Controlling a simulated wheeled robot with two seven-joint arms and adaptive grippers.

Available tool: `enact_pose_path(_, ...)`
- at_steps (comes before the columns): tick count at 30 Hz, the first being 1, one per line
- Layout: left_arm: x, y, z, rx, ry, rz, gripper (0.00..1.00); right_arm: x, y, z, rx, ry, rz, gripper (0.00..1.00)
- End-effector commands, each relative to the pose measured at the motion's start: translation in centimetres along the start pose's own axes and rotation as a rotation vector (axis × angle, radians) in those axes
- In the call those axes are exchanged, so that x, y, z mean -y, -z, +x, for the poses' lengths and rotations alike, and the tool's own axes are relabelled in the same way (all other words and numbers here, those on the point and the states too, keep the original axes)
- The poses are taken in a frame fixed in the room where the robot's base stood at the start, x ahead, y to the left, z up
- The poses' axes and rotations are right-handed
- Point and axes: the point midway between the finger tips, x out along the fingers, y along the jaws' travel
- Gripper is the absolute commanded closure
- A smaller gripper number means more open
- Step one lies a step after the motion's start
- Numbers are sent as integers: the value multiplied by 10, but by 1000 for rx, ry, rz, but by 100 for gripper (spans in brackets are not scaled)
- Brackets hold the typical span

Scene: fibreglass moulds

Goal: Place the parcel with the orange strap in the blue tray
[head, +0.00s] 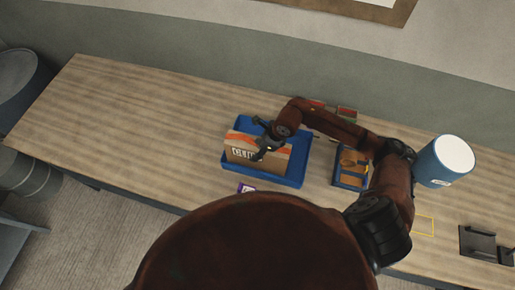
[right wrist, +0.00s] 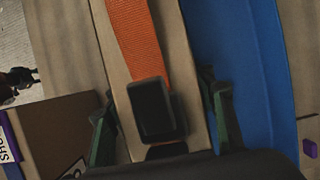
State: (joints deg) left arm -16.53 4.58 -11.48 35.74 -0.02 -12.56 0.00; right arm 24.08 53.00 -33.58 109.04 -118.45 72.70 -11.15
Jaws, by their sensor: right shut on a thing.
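The parcel with the orange strap is a tan carton (head: 243,155) with dark lettering and orange along its top in the head view. In the right wrist view its narrow tan face (right wrist: 118,52) carries the orange strap and a black buckle. My right gripper (head: 264,148) is shut on the parcel, with a finger on each side of it. The blue tray (head: 290,178) is around and under the parcel in the head view; its blue surface (right wrist: 232,55) lies right of the parcel in the wrist view. Whether the parcel touches the tray floor is unclear. My left gripper is not seen.
A small blue bin (head: 340,180) with brown items stands right of the tray. A blue and white cylinder (head: 441,162) and a dark stand (head: 480,243) are farther right. A small purple item (head: 246,188) lies before the tray. The table's left half is clear.

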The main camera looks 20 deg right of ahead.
Motion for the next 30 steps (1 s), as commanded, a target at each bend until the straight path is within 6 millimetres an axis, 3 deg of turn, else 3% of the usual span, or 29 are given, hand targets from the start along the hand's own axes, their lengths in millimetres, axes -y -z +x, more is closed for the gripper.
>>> enact_pose_path(1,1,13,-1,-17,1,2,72,0,0,2,2,0,0,93)
enact_pose_path(3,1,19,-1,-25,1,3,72,2,0,4,2,1,-1,93)
enact_pose_path(8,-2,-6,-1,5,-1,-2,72,3,0,4,2,1,0,93)
enact_pose_path(9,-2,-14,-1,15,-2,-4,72,2,1,5,-1,0,1,49)
enact_pose_path(16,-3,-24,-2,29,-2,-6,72,2,1,5,-1,0,1,33)
enact_pose_path(25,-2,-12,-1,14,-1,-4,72,2,1,3,-1,0,1,32)
enact_pose_path(30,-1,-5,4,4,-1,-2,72,4,1,-13,0,4,0,32)
